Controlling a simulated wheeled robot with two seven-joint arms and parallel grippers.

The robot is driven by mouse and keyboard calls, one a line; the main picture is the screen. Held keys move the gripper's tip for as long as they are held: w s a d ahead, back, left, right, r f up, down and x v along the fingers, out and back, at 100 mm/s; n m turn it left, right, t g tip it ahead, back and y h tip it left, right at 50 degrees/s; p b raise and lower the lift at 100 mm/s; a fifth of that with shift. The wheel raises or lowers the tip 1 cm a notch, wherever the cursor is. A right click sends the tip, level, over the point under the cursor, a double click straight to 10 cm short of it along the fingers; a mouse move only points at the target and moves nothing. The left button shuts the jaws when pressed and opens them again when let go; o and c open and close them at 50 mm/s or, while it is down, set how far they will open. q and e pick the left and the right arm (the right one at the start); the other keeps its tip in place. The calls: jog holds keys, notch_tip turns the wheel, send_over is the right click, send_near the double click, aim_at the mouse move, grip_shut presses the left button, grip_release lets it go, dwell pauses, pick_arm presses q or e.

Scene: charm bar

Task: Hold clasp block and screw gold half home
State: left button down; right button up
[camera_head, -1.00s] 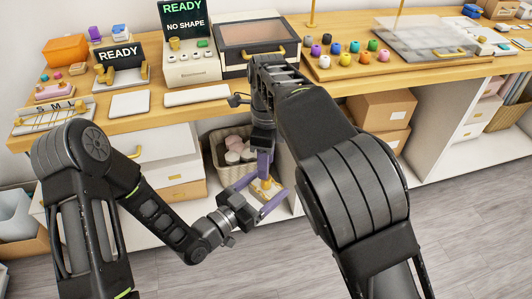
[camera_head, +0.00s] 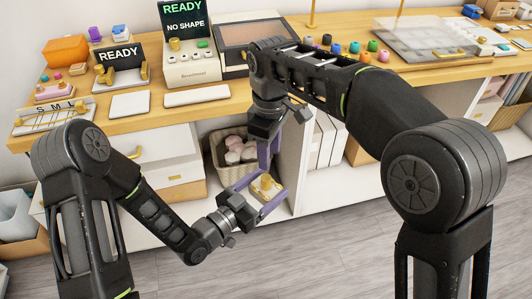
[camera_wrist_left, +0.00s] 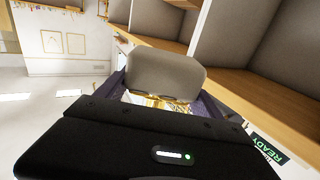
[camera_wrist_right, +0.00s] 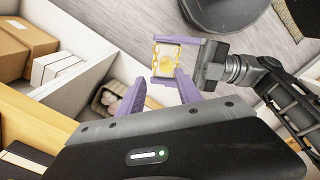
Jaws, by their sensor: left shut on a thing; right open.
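The clasp block (camera_head: 266,187) is a pale block with gold parts, held in the air in front of the counter. My left gripper (camera_head: 271,186) is shut on it, one purple finger on each side. In the right wrist view the block (camera_wrist_right: 164,68) shows a round gold piece (camera_wrist_right: 167,62) on its face and gold links at its edges. I cannot tell how the gold piece is seated. My right gripper (camera_head: 269,154) points down just above the block, open and empty; in its wrist view its fingers (camera_wrist_right: 160,92) are spread, with the block beyond the tips.
The wooden counter (camera_head: 130,127) stands behind, with a READY sign (camera_head: 119,53), a display console (camera_head: 189,50) and coloured beads. A basket (camera_head: 226,165) sits on the shelf below. A grey rounded shape (camera_wrist_left: 166,72) covers much of the left wrist view. The floor in front is clear.

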aim_at(266, 177)
jog(key=n, duration=0.1)
jog(key=s+n, duration=0.1)
jog(key=n, duration=0.1)
jog(key=shift+a+n, duration=0.3)
jog(key=shift+a, duration=0.05)
jog(key=shift+f, duration=4)
jog(key=shift+c, duration=0.2)
grip_shut()
